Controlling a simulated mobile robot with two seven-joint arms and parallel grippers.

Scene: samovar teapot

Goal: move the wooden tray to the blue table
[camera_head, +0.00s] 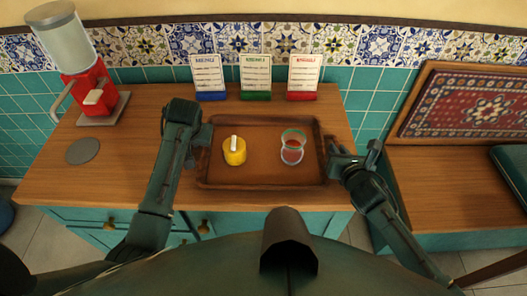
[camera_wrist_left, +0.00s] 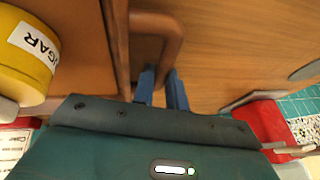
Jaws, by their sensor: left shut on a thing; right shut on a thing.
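The wooden tray (camera_head: 262,168) sits on the wooden counter, carrying a yellow sugar pot (camera_head: 235,153) and a clear glass (camera_head: 292,148) with something red in it. My left gripper (camera_head: 204,134) is at the tray's left side. In the left wrist view its blue fingers (camera_wrist_left: 163,88) are shut on the tray's handle (camera_wrist_left: 165,30), and the sugar pot (camera_wrist_left: 22,60) shows beside it. My right gripper (camera_head: 333,152) is shut on the tray's right side; its fingertips are small and partly hidden. I cannot make out a blue-topped table in view.
A red and grey dispenser (camera_head: 85,65) and a grey disc (camera_head: 83,150) are at the counter's left. Several cards stand behind the tray, including a green-based one (camera_head: 256,77). At right, a wooden bench (camera_head: 450,185) holds a patterned rug panel (camera_head: 465,105) and a dark cushion (camera_head: 513,170).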

